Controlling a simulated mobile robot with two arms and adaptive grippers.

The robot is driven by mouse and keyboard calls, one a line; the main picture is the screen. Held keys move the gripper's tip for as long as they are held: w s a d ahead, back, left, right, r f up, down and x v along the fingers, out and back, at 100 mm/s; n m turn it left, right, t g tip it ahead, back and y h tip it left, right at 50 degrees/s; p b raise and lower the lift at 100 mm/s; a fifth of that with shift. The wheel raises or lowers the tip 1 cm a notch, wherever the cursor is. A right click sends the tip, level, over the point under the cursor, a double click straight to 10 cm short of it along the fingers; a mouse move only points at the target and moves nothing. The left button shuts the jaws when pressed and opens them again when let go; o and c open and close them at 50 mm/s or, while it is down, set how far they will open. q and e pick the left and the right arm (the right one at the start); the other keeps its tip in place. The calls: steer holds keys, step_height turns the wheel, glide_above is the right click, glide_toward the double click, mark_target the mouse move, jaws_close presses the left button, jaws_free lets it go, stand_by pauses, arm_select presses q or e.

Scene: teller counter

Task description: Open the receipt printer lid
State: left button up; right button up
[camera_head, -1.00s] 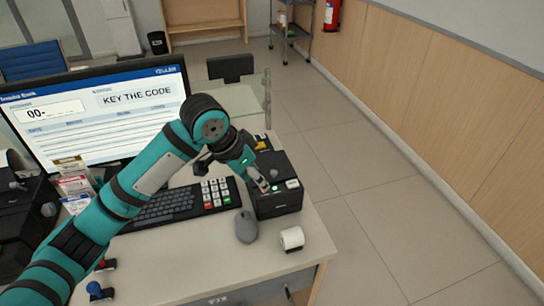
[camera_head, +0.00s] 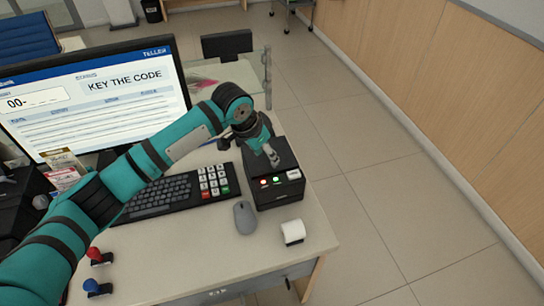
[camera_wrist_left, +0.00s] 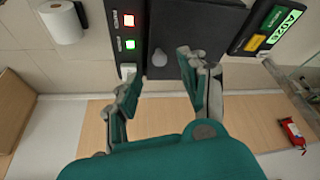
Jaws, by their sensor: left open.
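The receipt printer (camera_head: 280,198) is a black box at the right end of the counter. Its front strip carries a lit red light, a lit green light and a pale button (camera_wrist_left: 128,71). Its dark lid (camera_wrist_left: 195,25) appears shut flat, with a grey knob (camera_wrist_left: 159,57) on it in the left wrist view. My left gripper (camera_head: 272,160) is over the lid, partly hiding it in the head view. In the left wrist view the gripper (camera_wrist_left: 157,76) is open and empty, with its fingers either side of the knob's line. My right gripper is not in view.
A paper roll (camera_head: 293,232) and a grey mouse (camera_head: 244,217) lie in front of the printer. A keyboard (camera_head: 165,198) is to its left, before the monitor (camera_head: 90,95). A lit number display (camera_wrist_left: 272,30) stands behind the printer. Two stamps are at front left.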

mark_target(272, 164)
arm_select(q)
steer(key=x, duration=0.4)
steer(key=shift+d+f, duration=0.1)
steer(key=shift+f, duration=0.35)
steer(key=shift+w, duration=0.1)
jaws_close()
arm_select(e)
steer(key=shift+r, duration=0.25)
